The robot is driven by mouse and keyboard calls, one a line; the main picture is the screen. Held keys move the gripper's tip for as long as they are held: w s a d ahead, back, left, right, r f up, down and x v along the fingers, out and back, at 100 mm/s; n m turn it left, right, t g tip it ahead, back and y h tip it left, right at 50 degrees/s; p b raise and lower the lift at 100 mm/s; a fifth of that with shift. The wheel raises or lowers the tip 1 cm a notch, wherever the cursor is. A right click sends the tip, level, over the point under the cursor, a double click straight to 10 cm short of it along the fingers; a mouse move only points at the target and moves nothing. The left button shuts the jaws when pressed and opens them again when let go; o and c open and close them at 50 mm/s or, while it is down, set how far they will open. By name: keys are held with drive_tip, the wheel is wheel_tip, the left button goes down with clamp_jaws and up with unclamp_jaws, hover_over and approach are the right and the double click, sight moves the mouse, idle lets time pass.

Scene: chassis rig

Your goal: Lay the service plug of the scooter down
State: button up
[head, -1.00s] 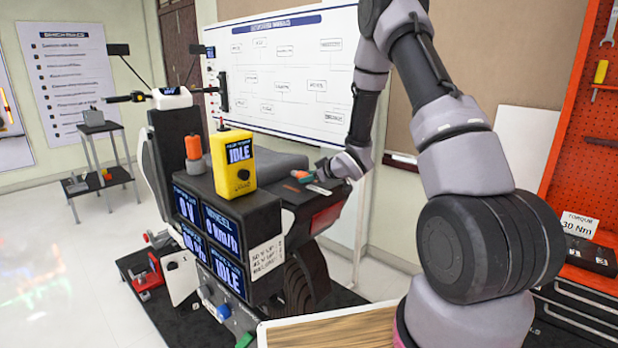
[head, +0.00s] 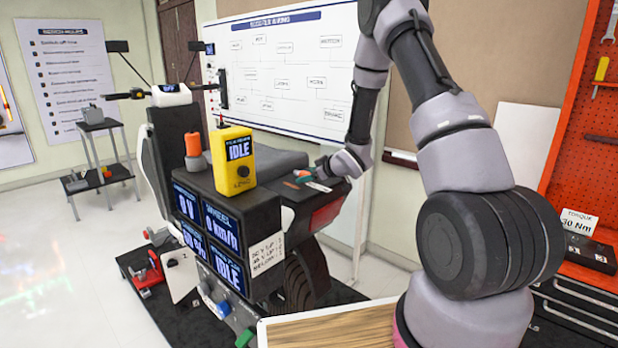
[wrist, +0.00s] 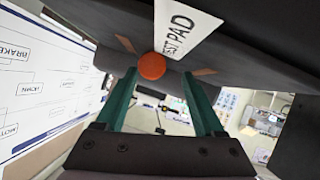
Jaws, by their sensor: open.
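The service plug appears to be the orange round piece (wrist: 152,66) at the white "REST PAD" label (wrist: 183,30) in the wrist view. It sits between the green fingertips of my gripper (wrist: 158,77), which are spread apart with gaps showing beside it. In the head view my gripper (head: 304,181) is low at the rear deck of the scooter (head: 310,192), with a small orange-red spot at its tips. The arm partly hides this spot, and I cannot tell whether the plug touches the pad.
A yellow meter reading IDLE (head: 232,160) and an orange cylinder (head: 193,146) stand on the black display box (head: 262,215) left of my gripper. A whiteboard (head: 285,70) is behind. A wooden-topped surface (head: 330,330) is at the front, and a red tool board (head: 585,120) at the right.

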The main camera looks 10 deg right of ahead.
drive_tip(key=s+d+r+m+h, duration=0.35)
drive_tip(key=s+d+r, duration=0.25)
drive_tip(key=s+r, duration=0.45)
drive_tip(key=s+d+r+m+h, duration=0.35)
drive_tip(key=s+d+r, duration=0.3)
drive_tip(key=r, duration=0.65)
drive_tip(key=s+a+r+m+g+y, duration=0.1)
drive_tip(key=s+a+r+m+g, duration=0.1)
drive_tip(key=s, duration=0.9)
drive_tip(key=s+a+r+m+g+y, duration=0.2)
drive_tip(key=s+a+r+m, duration=0.2)
drive_tip(key=s, duration=0.7)
drive_tip(key=shift+s+a+r, duration=0.35)
drive_tip(key=shift+a, duration=0.35)
